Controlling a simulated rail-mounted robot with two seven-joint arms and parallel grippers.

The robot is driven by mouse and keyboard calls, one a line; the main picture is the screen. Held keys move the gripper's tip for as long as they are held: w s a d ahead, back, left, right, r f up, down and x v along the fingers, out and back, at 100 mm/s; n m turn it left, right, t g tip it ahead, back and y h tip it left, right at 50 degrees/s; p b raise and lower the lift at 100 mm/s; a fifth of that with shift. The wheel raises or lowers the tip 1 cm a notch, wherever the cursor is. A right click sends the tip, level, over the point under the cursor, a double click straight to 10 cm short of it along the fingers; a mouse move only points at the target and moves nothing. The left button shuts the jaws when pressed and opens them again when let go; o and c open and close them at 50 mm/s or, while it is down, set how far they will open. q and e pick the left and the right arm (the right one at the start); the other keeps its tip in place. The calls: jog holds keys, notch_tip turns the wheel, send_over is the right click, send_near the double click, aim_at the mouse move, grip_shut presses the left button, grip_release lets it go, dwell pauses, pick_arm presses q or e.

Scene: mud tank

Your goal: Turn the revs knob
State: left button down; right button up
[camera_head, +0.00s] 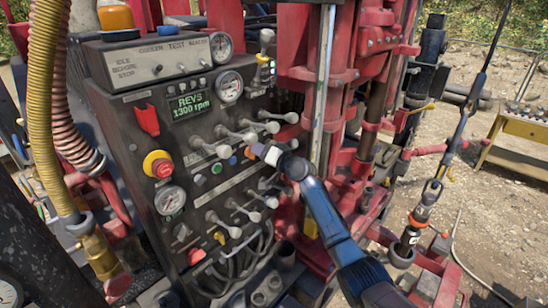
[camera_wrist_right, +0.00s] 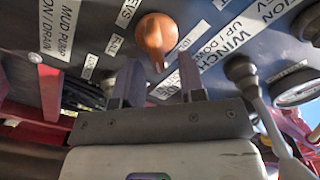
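The revs knob is an orange, teardrop-shaped knob (camera_wrist_right: 155,36) on the dark panel in the right wrist view, with partly cut-off labels around it. In the head view its orange edge (camera_head: 249,152) shows just left of my right gripper (camera_head: 262,151). In the wrist view my right gripper (camera_wrist_right: 161,82) has its two fingers apart, with nothing between them. The knob lies just beyond the fingertips, roughly in line with the gap. I cannot tell whether they touch. The revs display (camera_head: 190,107) reads 1300 rpm. My left gripper is not in view.
The control panel has several silver levers (camera_head: 235,135) close around the gripper. A winch lever (camera_wrist_right: 243,75) stands close right of the fingers in the wrist view. A red and yellow stop button (camera_head: 158,164) is further left. Red rig parts (camera_head: 330,100) rise to the right.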

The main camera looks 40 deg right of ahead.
jog(key=s+d+b, duration=0.1)
jog(key=s+b, duration=0.1)
jog(key=s, duration=1.1)
jog(key=shift+s+d, duration=0.15)
jog(key=shift+s, duration=0.1)
